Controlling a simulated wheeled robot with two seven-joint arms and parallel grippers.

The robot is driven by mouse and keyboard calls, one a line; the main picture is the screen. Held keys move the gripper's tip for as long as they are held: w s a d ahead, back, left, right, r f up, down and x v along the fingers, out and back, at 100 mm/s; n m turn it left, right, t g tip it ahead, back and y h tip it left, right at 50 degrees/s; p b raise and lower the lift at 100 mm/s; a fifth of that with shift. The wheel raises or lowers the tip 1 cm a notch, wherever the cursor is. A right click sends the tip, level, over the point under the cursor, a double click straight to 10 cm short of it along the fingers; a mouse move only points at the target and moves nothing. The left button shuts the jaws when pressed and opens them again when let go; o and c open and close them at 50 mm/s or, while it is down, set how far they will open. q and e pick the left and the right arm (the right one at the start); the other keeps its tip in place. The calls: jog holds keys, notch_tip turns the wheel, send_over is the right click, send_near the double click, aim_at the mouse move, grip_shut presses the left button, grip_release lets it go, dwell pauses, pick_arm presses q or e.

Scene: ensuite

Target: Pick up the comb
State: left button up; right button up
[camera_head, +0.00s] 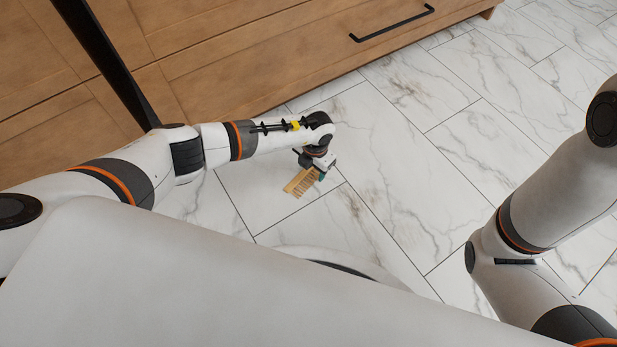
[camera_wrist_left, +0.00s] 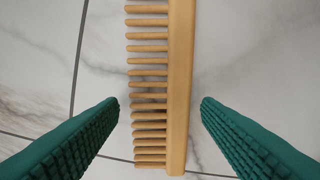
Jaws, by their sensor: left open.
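The comb (camera_head: 300,182) is light wood with a straight spine and a row of teeth. In the head view it lies on the marble floor just below my left gripper (camera_head: 322,172). In the left wrist view the comb (camera_wrist_left: 180,80) runs top to bottom, its teeth pointing left. The green ridged fingers of my left gripper (camera_wrist_left: 160,108) are open, one on each side of the comb, with a gap on both sides. My right arm is at the right of the head view, but its gripper is out of frame.
A wooden cabinet (camera_head: 240,80) with a black bar handle (camera_head: 392,23) stands behind my left arm. The white marble floor (camera_head: 400,140) is clear around the comb and to its right.

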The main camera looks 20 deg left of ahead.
pick_arm(q)
jog(key=shift+f, duration=0.5)
jog(key=shift+r, duration=0.1)
jog(key=shift+c, duration=0.4)
jog(key=c, duration=0.6)
jog(key=shift+c, duration=0.2)
